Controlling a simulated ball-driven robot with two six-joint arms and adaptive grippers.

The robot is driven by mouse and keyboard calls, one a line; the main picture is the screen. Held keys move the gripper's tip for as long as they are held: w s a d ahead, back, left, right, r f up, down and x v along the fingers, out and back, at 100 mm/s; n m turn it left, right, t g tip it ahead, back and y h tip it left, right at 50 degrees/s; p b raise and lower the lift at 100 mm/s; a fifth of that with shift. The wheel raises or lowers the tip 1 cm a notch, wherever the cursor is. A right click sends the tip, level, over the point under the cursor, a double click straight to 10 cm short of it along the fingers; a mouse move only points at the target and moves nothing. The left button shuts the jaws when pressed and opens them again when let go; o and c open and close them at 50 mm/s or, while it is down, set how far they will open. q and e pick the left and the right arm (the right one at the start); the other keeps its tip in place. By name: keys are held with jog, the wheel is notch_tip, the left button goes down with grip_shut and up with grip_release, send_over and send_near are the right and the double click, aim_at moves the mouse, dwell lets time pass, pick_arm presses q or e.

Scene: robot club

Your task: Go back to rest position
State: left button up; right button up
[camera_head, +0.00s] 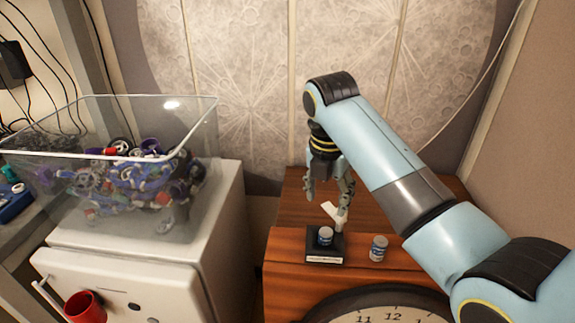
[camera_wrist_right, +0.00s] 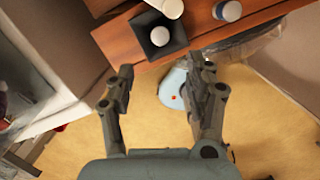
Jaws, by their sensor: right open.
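My right gripper (camera_head: 329,192) is above the wooden cabinet, pointing down, with its fingers apart and nothing between them. In the right wrist view the open fingers (camera_wrist_right: 162,72) have the cabinet edge and floor beyond them. My left gripper is in neither view.
A white object (camera_head: 340,216) is behind. A clear bin (camera_head: 215,125) of parts sits left, a red cup (camera_head: 85,307) below it. A clock (camera_head: 385,315) is in front.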

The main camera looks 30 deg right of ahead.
jog(key=shift+s, duration=0.1)
jog(key=s+a+r+m+t, duration=0.1)
jog(key=s+m, duration=1.1)
jog(key=s, duration=0.1)
jog(key=s+a+r+m+t, duration=0.1)
jog(key=s+r+m+t, duration=0.1)
jog(key=s+m, duration=1)
notch_tip(320, 180, down, 39)
jog(key=s+d+g+b, duration=0.2)
jog(key=d+b, duration=0.1)
jog(key=b, duration=0.8)
jog(key=s+f+b, duration=0.4)
jog(key=s+f, duration=0.5)
jog(key=f, duration=0.2)
jog(key=s+f+g+b, duration=0.1)
jog(key=s+f+b, duration=0.3)
jog(key=s+f, duration=0.5)
notch_tip(320, 180, down, 3)
jog(key=shift+s+d+m+y, duration=0.2)
jog(key=shift+d+m+y, duration=0.1)
jog(key=shift+d+m, duration=0.1)
